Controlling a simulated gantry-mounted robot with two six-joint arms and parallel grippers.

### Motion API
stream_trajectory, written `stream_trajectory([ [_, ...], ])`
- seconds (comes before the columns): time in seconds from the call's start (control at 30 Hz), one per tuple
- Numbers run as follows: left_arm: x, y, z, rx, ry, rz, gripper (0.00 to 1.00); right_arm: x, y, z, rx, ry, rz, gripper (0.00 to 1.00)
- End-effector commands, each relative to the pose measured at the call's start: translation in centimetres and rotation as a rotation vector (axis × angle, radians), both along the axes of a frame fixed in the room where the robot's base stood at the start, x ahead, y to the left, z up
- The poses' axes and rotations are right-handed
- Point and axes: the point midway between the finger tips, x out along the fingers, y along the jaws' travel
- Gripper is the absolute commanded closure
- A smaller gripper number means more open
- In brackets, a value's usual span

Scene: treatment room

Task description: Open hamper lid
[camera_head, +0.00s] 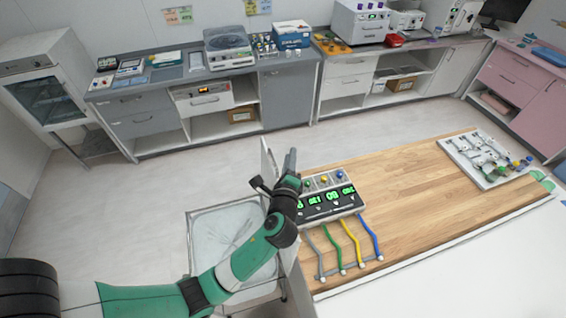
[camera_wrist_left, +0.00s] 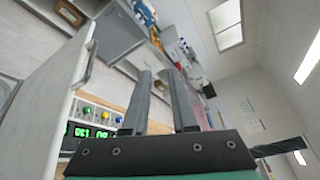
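The hamper (camera_head: 222,240) is a metal-framed bin with a pale inside, left of the wooden table in the head view. Its white lid (camera_head: 267,165) stands up steeply on the side toward the table, partly hidden by my left arm. In the left wrist view the lid (camera_wrist_left: 45,115) fills the left side, with a metal handle (camera_wrist_left: 88,65) near its edge. My left gripper (camera_head: 290,160) is beside the lid, on its table side. Its two fingers (camera_wrist_left: 160,100) are apart with nothing between them. My right gripper is not in view.
The wooden table (camera_head: 420,200) holds a box with green digits (camera_head: 330,203), coloured cables (camera_head: 345,250) and a white board of parts (camera_head: 487,160). Grey counters (camera_head: 205,90) line the back wall. A white cabinet (camera_head: 45,90) stands at the left. The floor behind the hamper is clear.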

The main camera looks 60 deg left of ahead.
Motion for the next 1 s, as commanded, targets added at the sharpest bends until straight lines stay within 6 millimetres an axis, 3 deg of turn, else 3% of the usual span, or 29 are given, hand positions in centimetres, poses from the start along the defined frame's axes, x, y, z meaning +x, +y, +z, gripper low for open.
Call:
stream_trajectory([
  [0.03,-2.2,0.9,-4.2,0.013,0.093,0.027,0.74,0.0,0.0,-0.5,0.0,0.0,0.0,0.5],
  [0.1,-4.3,1.4,-7.5,0.009,0.165,0.045,0.74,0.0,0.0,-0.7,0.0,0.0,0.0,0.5],
  [0.2,-5.9,1.9,-9.4,0.0,0.203,0.059,0.74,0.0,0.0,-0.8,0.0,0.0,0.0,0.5],
  [0.37,-6.0,2.2,-9.6,-0.004,0.201,0.066,0.74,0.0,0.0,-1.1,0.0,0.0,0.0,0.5],
  [0.57,-5.1,3.6,-10.6,-0.006,0.196,0.07,0.74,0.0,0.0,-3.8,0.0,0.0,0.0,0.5],
  [0.63,-4.5,4.5,-11.0,-0.004,0.193,0.069,0.74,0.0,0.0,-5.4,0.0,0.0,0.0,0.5],
  [0.73,-3.3,6.6,-10.6,-0.005,0.198,0.07,0.74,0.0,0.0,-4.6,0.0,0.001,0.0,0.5],
  [1.0,-0.6,10.8,-11.9,-0.004,0.197,0.066,0.74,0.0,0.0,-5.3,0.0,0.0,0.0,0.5],
])
